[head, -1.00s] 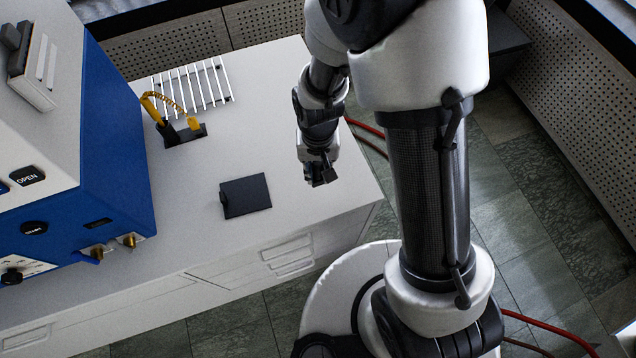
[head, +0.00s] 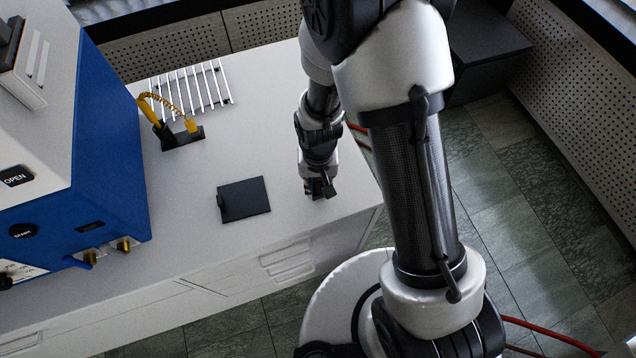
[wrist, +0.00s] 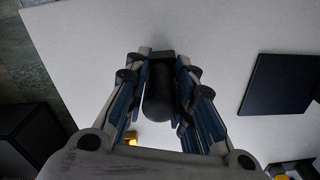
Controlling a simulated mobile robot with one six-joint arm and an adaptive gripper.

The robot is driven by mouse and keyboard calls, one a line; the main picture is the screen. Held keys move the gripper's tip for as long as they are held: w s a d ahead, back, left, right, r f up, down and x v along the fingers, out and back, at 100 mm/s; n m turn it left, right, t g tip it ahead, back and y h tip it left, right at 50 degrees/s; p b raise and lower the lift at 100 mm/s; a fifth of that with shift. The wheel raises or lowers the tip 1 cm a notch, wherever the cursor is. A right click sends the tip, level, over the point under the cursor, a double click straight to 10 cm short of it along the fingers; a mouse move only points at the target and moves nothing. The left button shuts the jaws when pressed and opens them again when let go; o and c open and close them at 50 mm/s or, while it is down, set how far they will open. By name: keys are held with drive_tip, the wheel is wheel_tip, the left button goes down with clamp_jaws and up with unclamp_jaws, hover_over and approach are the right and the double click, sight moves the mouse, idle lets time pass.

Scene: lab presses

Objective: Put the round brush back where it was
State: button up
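My gripper (head: 319,188) hangs over the right part of the white bench, to the right of a flat dark pad (head: 245,199). In the wrist view its fingers (wrist: 160,65) are closed around a black, round-ended object (wrist: 158,98), which appears to be the round brush. Small yellow bits show beside the fingers. The rest of the brush is hidden, and the head view shows it too small to make out. A small black stand (head: 183,140) with yellow parts (head: 150,104) is at the back left of the bench.
A blue and white press (head: 105,150) fills the left side of the bench. A silver slatted rack (head: 195,88) lies behind the black stand. The pad also shows in the wrist view (wrist: 277,84). The bench between pad and gripper is clear.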

drive_tip(key=o, duration=0.4)
drive_tip(key=shift+c, duration=0.2)
drive_tip(key=shift+r, duration=0.15)
wheel_tip(320, 180, up, 12)
drive_tip(key=p, duration=0.4)
drive_tip(key=shift+r+p, duration=0.1)
drive_tip(key=shift+p, duration=0.2)
drive_tip(key=shift+d+r, duration=0.1)
drive_tip(key=shift+r, duration=0.3)
drive_tip(key=s+d+r+t, duration=0.1)
drive_tip(key=s+d+r, duration=0.15)
drive_tip(key=r, duration=0.55)
drive_tip(key=s+d+r+t, duration=0.1)
drive_tip(key=d+r, duration=0.3)
drive_tip(key=r, duration=0.4)
drive_tip(key=s+d+r+t, duration=0.2)
drive_tip(key=s+d+r, duration=0.2)
drive_tip(key=s+r, duration=0.4)
drive_tip(key=shift+s+t, duration=0.3)
drive_tip(key=shift+s, duration=0.7)
